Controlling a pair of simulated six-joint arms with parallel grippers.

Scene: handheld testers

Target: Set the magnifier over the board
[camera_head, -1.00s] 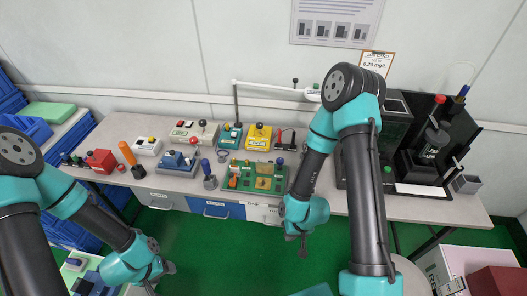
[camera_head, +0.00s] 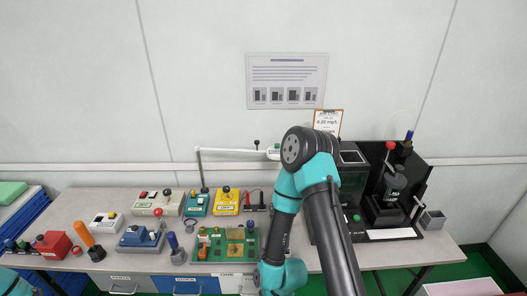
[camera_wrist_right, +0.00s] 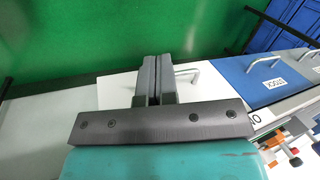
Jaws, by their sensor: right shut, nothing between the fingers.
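The magnifier has a thin white arm (camera_head: 232,152) on a dark upright post at the back of the bench. Its head end, near a small knob, is partly hidden behind my right arm. The green board (camera_head: 226,247) with small parts lies at the front edge of the bench, below and in front of the magnifier arm. My right gripper (camera_wrist_right: 158,62) is shut and empty in the right wrist view, over the green floor and bench front. Its fingers are outside the head view. Only a bit of my left arm shows at the lower left; its gripper is out of view.
Yellow (camera_head: 227,202) and teal (camera_head: 196,204) testers stand behind the board. A blue-handled tool (camera_head: 175,248) stands left of it, with a blue tester (camera_head: 141,238) and orange-handled tool (camera_head: 88,240) further left. A black stand (camera_head: 391,190) fills the right end.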

